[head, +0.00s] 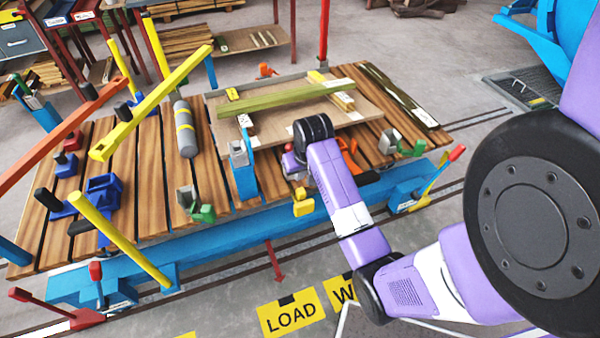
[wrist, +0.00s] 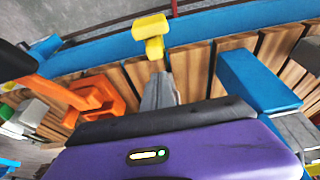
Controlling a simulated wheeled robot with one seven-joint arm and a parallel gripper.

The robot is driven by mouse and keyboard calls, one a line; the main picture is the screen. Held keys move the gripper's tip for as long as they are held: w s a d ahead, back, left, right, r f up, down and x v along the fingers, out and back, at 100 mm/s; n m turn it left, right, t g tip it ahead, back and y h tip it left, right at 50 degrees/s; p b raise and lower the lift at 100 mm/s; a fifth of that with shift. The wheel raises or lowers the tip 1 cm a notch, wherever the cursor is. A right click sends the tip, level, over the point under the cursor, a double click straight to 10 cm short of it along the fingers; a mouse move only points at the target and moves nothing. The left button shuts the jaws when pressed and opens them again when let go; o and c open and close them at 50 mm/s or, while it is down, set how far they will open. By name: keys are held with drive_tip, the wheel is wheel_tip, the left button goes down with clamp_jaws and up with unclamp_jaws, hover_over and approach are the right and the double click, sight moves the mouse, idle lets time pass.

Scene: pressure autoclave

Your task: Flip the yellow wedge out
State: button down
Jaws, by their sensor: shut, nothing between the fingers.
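The yellow wedge (head: 302,203) is at the front edge of the timber cart, just below my gripper (head: 294,166) in the head view. In the wrist view the yellow wedge (wrist: 150,30) is at top centre, a blocky yellow piece over the cart's blue front rail. My gripper is shut and empty.
A blue upright post (head: 243,170) stands left of my gripper, and an orange clamp piece (head: 349,158) is to the right. A green wedge (head: 203,213) sits farther left on the slats. The floor in front carries a yellow LOAD sign (head: 291,314).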

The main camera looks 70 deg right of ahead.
hover_over(302, 201)
drive_tip(key=w+d, duration=0.3)
drive_tip(key=d, duration=0.1)
drive_tip(key=f, duration=0.6)
drive_tip(key=shift+s+a+f, duration=0.1)
drive_tip(key=shift+s+a, duration=0.05)
drive_tip(key=shift+a, duration=0.1)
drive_tip(key=shift+a, duration=0.15)
